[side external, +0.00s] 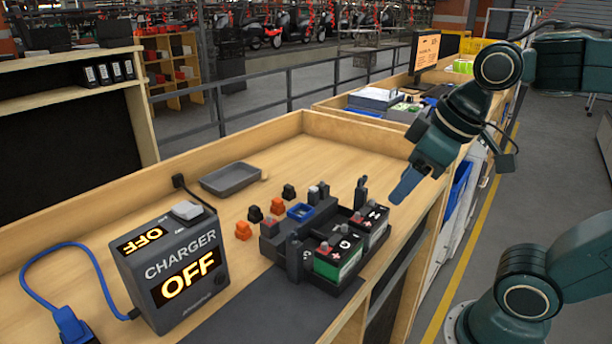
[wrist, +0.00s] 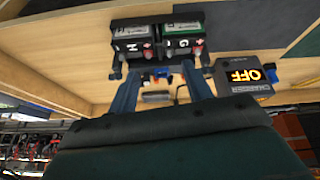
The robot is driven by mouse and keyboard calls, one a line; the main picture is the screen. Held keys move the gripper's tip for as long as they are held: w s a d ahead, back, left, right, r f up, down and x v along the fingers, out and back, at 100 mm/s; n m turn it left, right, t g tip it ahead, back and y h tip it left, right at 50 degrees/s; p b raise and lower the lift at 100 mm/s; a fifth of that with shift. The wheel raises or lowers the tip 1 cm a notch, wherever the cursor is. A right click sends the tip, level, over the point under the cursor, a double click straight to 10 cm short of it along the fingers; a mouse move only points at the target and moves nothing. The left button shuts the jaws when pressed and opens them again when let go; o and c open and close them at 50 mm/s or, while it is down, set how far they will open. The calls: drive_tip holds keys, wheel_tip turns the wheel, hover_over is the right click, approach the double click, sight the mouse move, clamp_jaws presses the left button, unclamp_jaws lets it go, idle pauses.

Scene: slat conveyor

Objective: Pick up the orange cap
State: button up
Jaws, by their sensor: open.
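Small orange caps stand on the wooden bench left of the battery tray in the side view: one (side external: 277,206) beside the tray and one (side external: 243,230) nearer the charger. A third reddish-orange piece (side external: 269,227) is at the tray's edge. My gripper (side external: 405,187) is raised right of the batteries, well apart from the caps, with blue fingers. In the wrist view my gripper (wrist: 163,88) shows two spread fingers with nothing clearly held between them. The caps are too small to make out surely there.
The black tray (side external: 300,285) holds batteries (side external: 338,259) and a blue square ring (side external: 300,212). Black caps (side external: 288,191) stand nearby. The charger (side external: 172,265) reads OFF, with a blue cable (side external: 60,246). A grey dish (side external: 230,179) lies behind. Bench space around the dish is clear.

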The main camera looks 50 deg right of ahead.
drive_tip(key=w+a+r+n+g, duration=0.1)
drive_tip(key=w+r+n+g, duration=0.15)
drive_tip(key=w+n, duration=0.45)
drive_tip(key=n+g, duration=0.3)
drive_tip(key=n, duration=0.7)
hover_over(242, 223)
wheel_tip(242, 223, down, 6)
drive_tip(key=shift+f, duration=0.25)
drive_tip(key=shift+s, duration=0.1)
drive_tip(key=shift+f, duration=4.35)
drive_tip(key=shift+f, duration=0.1)
drive_tip(key=shift+f, duration=2.5)
drive_tip(key=shift+c, duration=0.4)
